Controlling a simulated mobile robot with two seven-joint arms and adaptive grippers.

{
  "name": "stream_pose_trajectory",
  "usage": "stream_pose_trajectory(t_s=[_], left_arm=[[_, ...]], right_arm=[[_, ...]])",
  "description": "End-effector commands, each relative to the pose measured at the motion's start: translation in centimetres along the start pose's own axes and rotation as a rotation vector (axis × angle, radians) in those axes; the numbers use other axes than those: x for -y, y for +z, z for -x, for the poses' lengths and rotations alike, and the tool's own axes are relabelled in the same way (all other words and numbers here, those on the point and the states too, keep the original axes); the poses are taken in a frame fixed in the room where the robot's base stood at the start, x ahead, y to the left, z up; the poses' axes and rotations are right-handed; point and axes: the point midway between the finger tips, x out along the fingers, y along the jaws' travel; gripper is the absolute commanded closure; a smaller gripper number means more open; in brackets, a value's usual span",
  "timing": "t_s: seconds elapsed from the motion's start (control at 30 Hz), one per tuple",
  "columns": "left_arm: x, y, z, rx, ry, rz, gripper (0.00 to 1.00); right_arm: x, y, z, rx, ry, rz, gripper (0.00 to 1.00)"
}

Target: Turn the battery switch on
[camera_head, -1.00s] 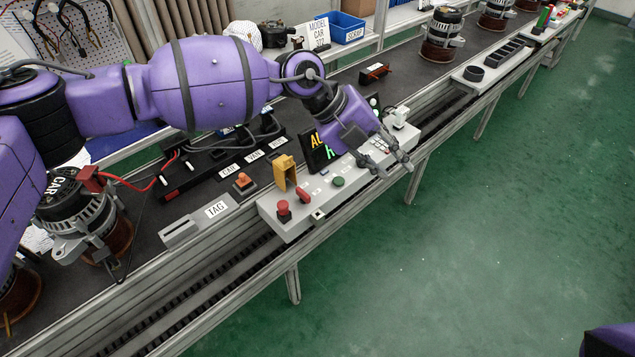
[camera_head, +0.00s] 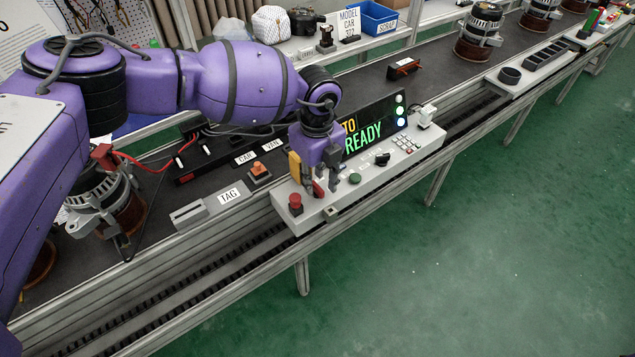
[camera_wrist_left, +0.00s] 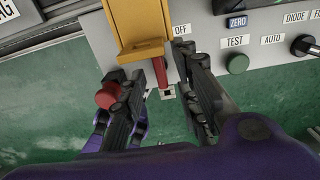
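The battery switch is a red lever (camera_head: 318,188) on the grey control panel (camera_head: 405,167). In the left wrist view the red lever (camera_wrist_left: 163,78) stands beside the OFF label. My left gripper (camera_head: 324,190) is low over the panel, pointing down. In the left wrist view its two dark fingers (camera_wrist_left: 168,98) are spread, one on each side of the lever, with gaps showing. I cannot tell whether either finger touches it. A yellow cover (camera_head: 294,168) stands raised behind the lever; it fills the top of the left wrist view (camera_wrist_left: 138,22). My right gripper is out of view.
A red mushroom button (camera_head: 295,203) is close left of the gripper; a green button (camera_head: 355,179) and a black knob (camera_head: 382,159) are to its right. A lit display (camera_head: 372,130) reads READY. An orange switch (camera_head: 259,171) lies further left.

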Motion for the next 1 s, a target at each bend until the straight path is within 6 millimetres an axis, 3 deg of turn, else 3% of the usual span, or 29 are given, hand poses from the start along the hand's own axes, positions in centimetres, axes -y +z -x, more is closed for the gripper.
stream_pose_trajectory(t_s=[0.13,0.43,0.67,1.0], left_arm=[[0.0,0.0,-1.3,0.0,-0.001,0.0,0.71],[0.0,0.0,-1.6,0.0,-0.002,0.0,0.71],[0.0,0.0,-1.5,-0.001,-0.002,0.0,1.0],[0.0,0.0,-1.5,-0.001,-0.002,-0.015,1.0]], right_arm=[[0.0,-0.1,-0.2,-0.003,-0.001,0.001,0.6],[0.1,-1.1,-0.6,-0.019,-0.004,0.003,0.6],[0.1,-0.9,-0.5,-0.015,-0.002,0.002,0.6],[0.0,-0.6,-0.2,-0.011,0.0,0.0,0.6]])
